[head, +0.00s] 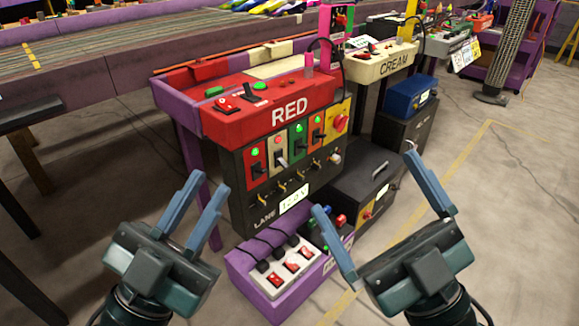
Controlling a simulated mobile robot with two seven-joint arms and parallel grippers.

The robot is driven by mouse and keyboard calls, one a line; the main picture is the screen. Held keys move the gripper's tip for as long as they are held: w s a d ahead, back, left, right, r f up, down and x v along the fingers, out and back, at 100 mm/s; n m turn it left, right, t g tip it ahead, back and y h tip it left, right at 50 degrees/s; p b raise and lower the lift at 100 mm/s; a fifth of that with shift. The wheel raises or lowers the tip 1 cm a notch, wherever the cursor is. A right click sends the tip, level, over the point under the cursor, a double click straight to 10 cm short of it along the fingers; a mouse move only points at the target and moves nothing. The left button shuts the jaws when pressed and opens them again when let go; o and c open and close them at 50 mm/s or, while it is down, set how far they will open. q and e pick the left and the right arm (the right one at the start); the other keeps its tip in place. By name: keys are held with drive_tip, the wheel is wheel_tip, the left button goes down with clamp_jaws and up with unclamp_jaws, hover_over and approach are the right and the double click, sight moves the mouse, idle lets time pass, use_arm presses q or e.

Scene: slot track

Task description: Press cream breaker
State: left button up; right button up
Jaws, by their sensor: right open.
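The cream breaker (279,149) is a cream plate with a dark lever. It is second from the left in the row of coloured breakers on the black panel under the red RED station (270,113). A red lamp is lit at its top, while the red, green and orange-red breakers beside it show green lamps. My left gripper (208,183) is partly open and empty, low and left of the panel. My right gripper (365,182) is wide open and empty, low and right of the panel. Both are apart from the breaker.
A purple tray (262,306) holding a white power strip with red switches stands on the floor before the panel. A black box (350,180) is to its right. A cream station (385,66) labelled CREAM stands behind.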

use_arm(q)
drive_tip(key=f+n+y+p, duration=0.1)
drive_tip(key=f+n+y, duration=0.1)
drive_tip(key=f+n+g+y+p, duration=0.1)
drive_tip(key=p, duration=0.1)
drive_tip(key=s+f+n+g+y+p, duration=0.1)
drive_tip(key=f+n+y, duration=0.1)
drive_tip(key=shift+d+f+n+y, duration=0.25)
drive_tip(key=shift+f+n+y, duration=0.05)
drive_tip(key=shift+f, duration=0.05)
clamp_jaws()
drive_tip(key=shift+f, duration=0.25)
use_arm(e)
wheel_tip(320, 180, down, 6)
drive_tip(key=s+m+g+h, duration=0.1)
drive_tip(key=m+g+h, duration=0.1)
drive_tip(key=m+h, duration=0.3)
drive_tip(key=shift+a+m+h, duration=0.3)
